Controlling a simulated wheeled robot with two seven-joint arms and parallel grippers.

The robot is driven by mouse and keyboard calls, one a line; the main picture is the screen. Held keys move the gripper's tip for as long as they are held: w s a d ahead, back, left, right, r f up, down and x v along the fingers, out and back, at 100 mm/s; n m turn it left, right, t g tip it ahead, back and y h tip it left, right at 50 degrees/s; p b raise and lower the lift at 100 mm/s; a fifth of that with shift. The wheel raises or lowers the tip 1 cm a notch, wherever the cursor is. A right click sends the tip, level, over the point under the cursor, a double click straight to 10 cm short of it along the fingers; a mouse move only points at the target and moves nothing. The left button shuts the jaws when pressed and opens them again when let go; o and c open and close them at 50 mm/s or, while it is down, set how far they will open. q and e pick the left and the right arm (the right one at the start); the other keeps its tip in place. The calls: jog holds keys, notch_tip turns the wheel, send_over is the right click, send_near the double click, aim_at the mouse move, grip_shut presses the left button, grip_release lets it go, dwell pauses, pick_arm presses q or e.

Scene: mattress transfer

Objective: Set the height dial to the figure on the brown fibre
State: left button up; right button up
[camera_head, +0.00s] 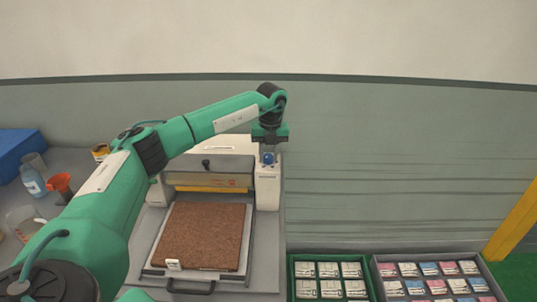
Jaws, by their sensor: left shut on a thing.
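The brown fibre (207,234) lies as a flat square slab on a tray (247,245) in the press-like machine. A small white tag (173,265) with dark marks stands at its front left edge; its figure is too small to read. The height dial (268,158) shows as a small blue knob at the top of the machine's right white post (267,188). My left gripper (268,152) points down over this post and is shut on the dial. The dial's setting cannot be read. My right gripper is not in view.
A dark handle (191,287) sticks out at the tray's front. Left on the bench are a blue box (18,150), a bottle (32,182), an orange funnel (60,183) and a beaker (25,221). Crates of labelled packets (290,270) (378,275) stand at the lower right.

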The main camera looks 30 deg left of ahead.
aim_at(269, 154)
pick_arm(q)
jog(key=n, duration=0.5)
jog(key=shift+r+n, duration=0.1)
jog(key=shift+n, duration=0.2)
jog(key=n+p, duration=0.1)
jog(key=n, duration=0.4)
jog(key=shift+w+a+n, duration=0.1)
jog(key=shift+n, duration=0.2)
jog(key=o, duration=1)
jog(key=r+b, duration=0.1)
jog(key=r, duration=0.3)
jog(key=r+b, duration=0.1)
jog(key=r, duration=0.4)
jog(key=r+b, duration=0.1)
jog(key=r, duration=0.3)
jog(key=shift+w+r, duration=0.25)
jog(key=shift+r, duration=0.1)
